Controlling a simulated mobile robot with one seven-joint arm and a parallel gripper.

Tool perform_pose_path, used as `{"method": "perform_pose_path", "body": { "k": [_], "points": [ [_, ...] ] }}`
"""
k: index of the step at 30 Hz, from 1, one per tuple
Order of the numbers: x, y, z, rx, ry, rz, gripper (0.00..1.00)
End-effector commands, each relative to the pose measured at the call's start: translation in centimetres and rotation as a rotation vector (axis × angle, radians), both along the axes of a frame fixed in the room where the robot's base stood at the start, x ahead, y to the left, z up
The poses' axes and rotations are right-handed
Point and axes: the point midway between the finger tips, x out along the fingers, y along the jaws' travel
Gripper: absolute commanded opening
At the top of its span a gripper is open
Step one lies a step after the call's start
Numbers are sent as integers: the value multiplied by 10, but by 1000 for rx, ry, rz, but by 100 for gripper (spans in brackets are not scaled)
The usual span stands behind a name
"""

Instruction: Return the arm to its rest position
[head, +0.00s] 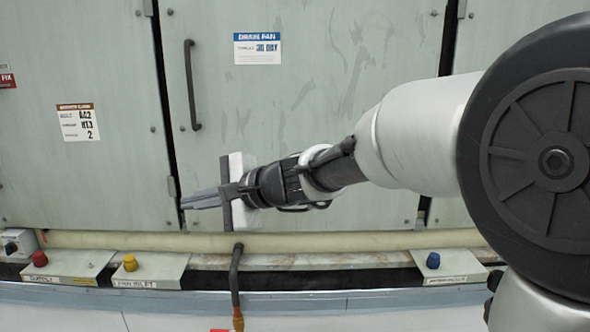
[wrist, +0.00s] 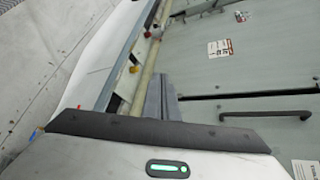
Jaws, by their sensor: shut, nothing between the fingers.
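My arm reaches in from the right in the head view, stretched across the front of a pale green cabinet (head: 330,80). My gripper (head: 183,202) points left, in front of the gap between two cabinet panels. Its fingers lie together, with nothing between them. In the wrist view the closed fingers (wrist: 161,98) show beyond the dark gripper body, with the cabinet front (wrist: 250,60) to their right. I cannot tell exactly how far the fingertips are from the panels.
A black handle (head: 191,85) is on the middle panel. Below are a red knob (head: 39,259), a yellow knob (head: 130,263) and a blue knob (head: 433,260) on sloped boxes. A dark hose (head: 235,275) hangs below my gripper. A pale ledge (head: 370,318) runs along the front.

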Motion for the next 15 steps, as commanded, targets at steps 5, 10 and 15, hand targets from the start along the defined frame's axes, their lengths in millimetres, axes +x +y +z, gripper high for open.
{"method": "perform_pose_path", "body": {
  "k": [5,10,15],
  "points": [
    [-86,-95,-26,-481,-257,172,0],
    [-147,-192,-55,-865,-373,291,0],
    [-187,-264,-72,-1126,-414,365,0]
  ]
}}
